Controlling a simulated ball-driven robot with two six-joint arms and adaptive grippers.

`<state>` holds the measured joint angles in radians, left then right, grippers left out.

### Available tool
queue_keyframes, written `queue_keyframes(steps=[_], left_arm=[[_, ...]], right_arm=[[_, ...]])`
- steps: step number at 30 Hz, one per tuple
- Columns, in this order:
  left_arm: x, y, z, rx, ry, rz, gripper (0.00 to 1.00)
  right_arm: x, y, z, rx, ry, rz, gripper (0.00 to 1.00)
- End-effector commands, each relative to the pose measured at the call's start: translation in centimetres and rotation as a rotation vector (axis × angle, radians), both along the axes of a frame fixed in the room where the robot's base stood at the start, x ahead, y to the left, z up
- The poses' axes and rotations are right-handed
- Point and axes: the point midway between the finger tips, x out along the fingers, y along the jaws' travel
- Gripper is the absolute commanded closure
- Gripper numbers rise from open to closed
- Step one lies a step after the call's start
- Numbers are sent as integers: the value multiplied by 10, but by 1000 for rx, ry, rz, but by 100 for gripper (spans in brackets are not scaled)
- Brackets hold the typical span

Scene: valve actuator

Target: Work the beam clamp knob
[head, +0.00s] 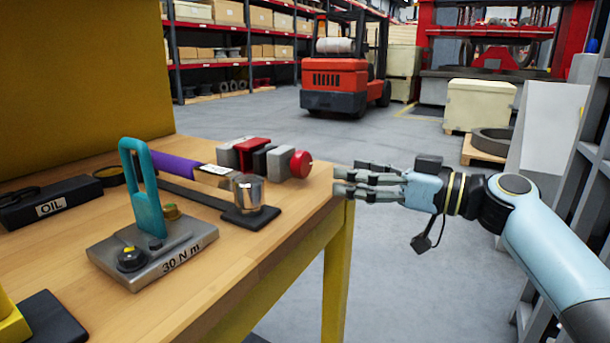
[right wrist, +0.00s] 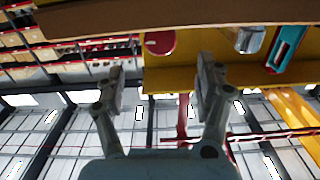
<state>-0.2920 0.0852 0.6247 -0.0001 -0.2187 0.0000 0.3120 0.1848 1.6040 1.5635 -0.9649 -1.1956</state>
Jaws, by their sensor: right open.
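The beam clamp (head: 254,150) sits on the wooden workbench near its far right corner, a row of grey, red and black blocks. Its round red knob (head: 301,164) faces right. In the right wrist view the knob (right wrist: 160,42) shows as a red disc by the bench edge, between and beyond the fingertips. My right gripper (head: 345,183) is open and empty, just right of the bench corner, to the right of the knob and a little lower in the picture. It does not touch the knob. My left gripper is not in view.
The workbench (head: 215,282) also holds a grey 30 N m block (head: 180,252) with a teal handle (head: 145,190), a steel cup (head: 248,190) on a dark plate, a purple-handled tool (head: 175,165) and an OIL box (head: 50,208). Open floor lies beyond the bench's right edge.

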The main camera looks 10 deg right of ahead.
Motion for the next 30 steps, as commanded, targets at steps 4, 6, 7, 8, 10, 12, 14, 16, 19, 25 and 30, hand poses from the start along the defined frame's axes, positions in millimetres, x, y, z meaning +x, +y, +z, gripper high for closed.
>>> queue_keyframes(steps=[4, 6, 7, 8, 10, 12, 14, 16, 19, 25, 30], left_arm=[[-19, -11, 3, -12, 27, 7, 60], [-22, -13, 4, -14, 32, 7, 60], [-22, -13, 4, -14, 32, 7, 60], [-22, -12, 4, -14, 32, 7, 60], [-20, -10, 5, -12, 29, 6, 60], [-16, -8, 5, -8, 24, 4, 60], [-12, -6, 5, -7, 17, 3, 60], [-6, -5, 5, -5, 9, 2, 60], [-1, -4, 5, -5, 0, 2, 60], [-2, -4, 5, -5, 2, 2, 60], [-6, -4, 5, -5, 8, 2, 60]], right_arm=[[16, 23, 3, 6, -1, 1, 29], [25, 35, 3, 6, 2, 1, 29], [28, 40, 3, 6, 2, 1, 29], [32, 45, 2, 5, 2, 0, 29], [40, 55, 2, 5, 3, 0, 29], [46, 64, 1, 5, 4, 0, 29], [51, 70, 0, 3, 4, -2, 29], [54, 75, 0, 2, 5, -1, 29], [57, 79, 0, 2, 5, -1, 29], [58, 80, -1, 1, 5, -2, 29], [58, 80, -1, 1, 5, -2, 42]])
